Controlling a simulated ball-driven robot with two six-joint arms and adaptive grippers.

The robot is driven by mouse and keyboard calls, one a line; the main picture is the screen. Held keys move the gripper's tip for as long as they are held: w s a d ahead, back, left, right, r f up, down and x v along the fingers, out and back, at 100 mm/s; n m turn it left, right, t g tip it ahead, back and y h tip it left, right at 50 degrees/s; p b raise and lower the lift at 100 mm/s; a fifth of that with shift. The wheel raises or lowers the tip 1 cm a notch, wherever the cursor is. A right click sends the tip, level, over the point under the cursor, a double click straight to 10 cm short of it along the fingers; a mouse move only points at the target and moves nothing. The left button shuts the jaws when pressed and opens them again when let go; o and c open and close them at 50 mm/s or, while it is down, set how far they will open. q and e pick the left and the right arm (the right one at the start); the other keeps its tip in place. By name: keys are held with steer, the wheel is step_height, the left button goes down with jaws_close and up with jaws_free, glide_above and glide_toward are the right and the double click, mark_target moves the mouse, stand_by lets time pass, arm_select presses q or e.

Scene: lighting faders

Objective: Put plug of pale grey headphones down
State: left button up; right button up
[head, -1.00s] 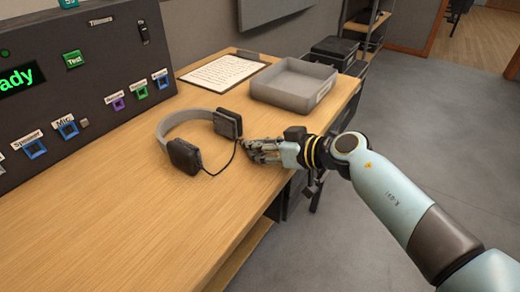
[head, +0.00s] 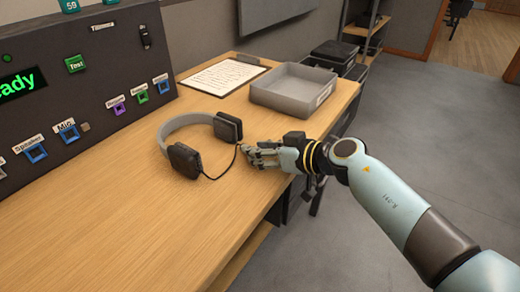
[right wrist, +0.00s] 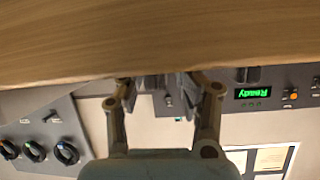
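The pale grey headphones (head: 185,122), with dark ear cups, lie on the wooden desk (head: 120,215) in the head view. Their thin dark cord (head: 222,172) runs from the near cup to the fingertips of my right gripper (head: 246,153). That gripper is low over the desk near its right edge, just right of the headphones. In the right wrist view its finger pads (right wrist: 167,88) are close together. The plug itself is hidden by the fingers; the cord ending there shows it held between them. My left gripper is in no view.
A grey open tray (head: 292,102) stands behind my right gripper, with a clipboard sheet (head: 222,76) to its left. The control panel (head: 85,85) with buttons and a green "Ready" display stands along the desk's back left. The front of the desk is clear.

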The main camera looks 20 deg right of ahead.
steer(key=shift+s+f, duration=0.45)
steer(key=shift+f, duration=0.2)
steer(key=shift+r, duration=0.15)
steer(key=w+r+p+v, duration=0.1)
steer(key=p+v, duration=0.2)
steer(key=v, duration=0.9)
steer(key=s+d+f+m+g+h, duration=0.1)
steer(key=s+d+f+m+h, duration=0.15)
steer(key=s+f, duration=0.45)
steer(key=s+d+f+m+h, duration=0.1)
steer(key=s+d+f+h, duration=0.25)
steer(key=f, duration=0.75)
steer(key=s+d+f+m+g+h, duration=0.1)
steer(key=s+d+f+m+h, duration=0.1)
steer(key=s+d+f, duration=0.5)
steer(key=s+a+f+g, duration=0.2)
steer(key=s+f+g, duration=0.2)
steer(key=s, duration=0.9)
steer(key=s+a+f+g, duration=0.2)
steer(key=s+f+g, duration=0.2)
steer(key=s+f, duration=0.5)
steer(key=s, duration=0.3)
steer(key=shift+s+a+f, duration=0.2)
steer(key=shift+s+f, duration=0.15)
steer(key=shift+s, duration=0.05)
